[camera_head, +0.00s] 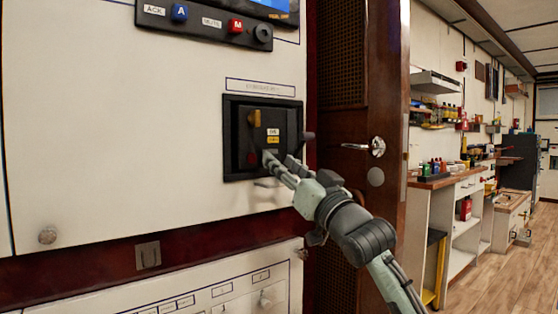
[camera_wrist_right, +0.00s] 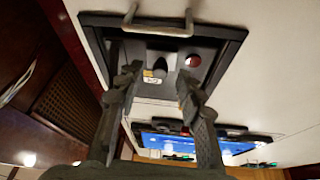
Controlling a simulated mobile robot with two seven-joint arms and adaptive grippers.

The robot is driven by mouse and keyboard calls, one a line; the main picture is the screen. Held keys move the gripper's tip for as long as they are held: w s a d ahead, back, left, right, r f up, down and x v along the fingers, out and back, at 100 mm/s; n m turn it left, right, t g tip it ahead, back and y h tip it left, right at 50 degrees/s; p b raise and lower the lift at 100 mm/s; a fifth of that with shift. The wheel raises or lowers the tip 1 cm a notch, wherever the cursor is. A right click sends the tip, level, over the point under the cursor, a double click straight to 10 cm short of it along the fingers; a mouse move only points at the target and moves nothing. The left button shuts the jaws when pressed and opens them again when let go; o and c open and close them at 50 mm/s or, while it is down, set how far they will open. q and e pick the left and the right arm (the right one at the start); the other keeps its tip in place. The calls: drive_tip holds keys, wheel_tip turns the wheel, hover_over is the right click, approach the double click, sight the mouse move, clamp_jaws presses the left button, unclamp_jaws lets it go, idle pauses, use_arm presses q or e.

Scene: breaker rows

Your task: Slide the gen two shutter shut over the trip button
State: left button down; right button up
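The black breaker unit (camera_head: 229,140) is set in the white panel front. A dark red button (camera_head: 252,158) shows uncovered at its lower left; in the wrist view the red button (camera_wrist_right: 193,60) is also bare. A yellow piece (camera_head: 254,118) sits at its upper left, beside small white and yellow labels (camera_head: 272,135). I cannot tell which part is the shutter. My right gripper (camera_head: 281,163) is in front of the unit's lower right, hiding part of it. My left gripper is not in view.
A grey bar handle (camera_wrist_right: 158,28) stands out at the unit's edge. Above is a control box with blue and red buttons (camera_head: 236,26). A wooden door with a metal handle (camera_head: 377,147) stands to the right.

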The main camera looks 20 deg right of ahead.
drive_tip(key=shift+x, duration=0.85)
clamp_jaws()
